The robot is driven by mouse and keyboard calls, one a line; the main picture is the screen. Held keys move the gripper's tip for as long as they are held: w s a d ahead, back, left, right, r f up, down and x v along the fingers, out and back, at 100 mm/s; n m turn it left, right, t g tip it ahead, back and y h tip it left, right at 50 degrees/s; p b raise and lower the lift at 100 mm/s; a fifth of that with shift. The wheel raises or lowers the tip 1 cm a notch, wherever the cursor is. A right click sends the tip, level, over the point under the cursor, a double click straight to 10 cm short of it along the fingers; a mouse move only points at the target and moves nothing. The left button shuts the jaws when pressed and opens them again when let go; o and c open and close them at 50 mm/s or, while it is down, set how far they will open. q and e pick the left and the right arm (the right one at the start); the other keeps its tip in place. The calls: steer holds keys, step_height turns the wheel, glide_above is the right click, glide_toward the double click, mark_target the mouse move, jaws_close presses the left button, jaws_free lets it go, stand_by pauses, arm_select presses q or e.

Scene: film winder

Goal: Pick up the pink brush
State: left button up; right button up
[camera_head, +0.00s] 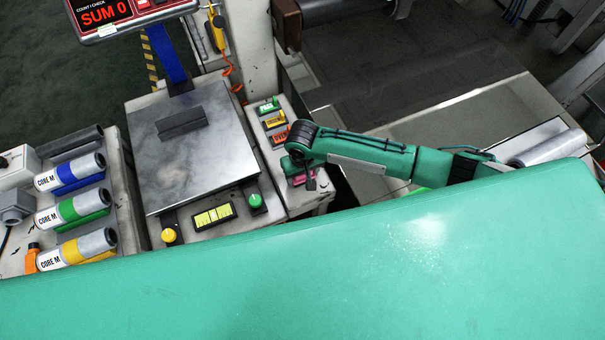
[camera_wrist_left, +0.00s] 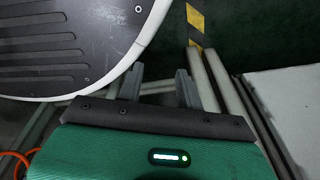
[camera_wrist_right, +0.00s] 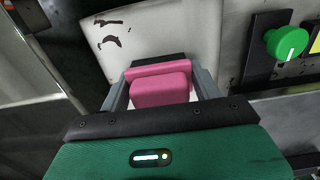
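The pink brush (camera_wrist_right: 160,88) sits between the two fingers of my right gripper (camera_wrist_right: 162,88) in the right wrist view. The fingers stand wide on either side of it, and I see no clear grip. In the head view my right gripper (camera_head: 308,183) is at the front end of a pale ledge and hides much of the pink brush (camera_head: 299,178). My left gripper (camera_wrist_left: 158,88) is open and empty in the left wrist view. It is outside the head view.
Green (camera_head: 268,106), yellow-orange (camera_head: 273,120) and red (camera_head: 281,135) labelled items line the ledge behind the pink brush. A metal plate (camera_head: 190,160) lies to the left, with a green knob (camera_head: 255,201) in front. Labelled cores (camera_head: 70,210) lie farther left.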

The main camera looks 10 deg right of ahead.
steer(key=c, duration=0.3)
arm_select(q)
steer(key=shift+s+f, duration=0.1)
steer(key=shift+s, duration=0.15)
steer(key=shift+s+a+f+p, duration=0.2)
steer(key=shift+s+p, duration=0.15)
steer(key=shift+s, duration=0.05)
steer(key=shift+s+a+f+p, duration=0.15)
steer(key=shift+s+f+p, duration=0.05)
steer(key=shift+s+p, duration=0.2)
arm_select(e)
step_height(320, 180, up, 20)
steer(key=shift+r, duration=0.1)
arm_select(q)
steer(key=shift+s, duration=0.1)
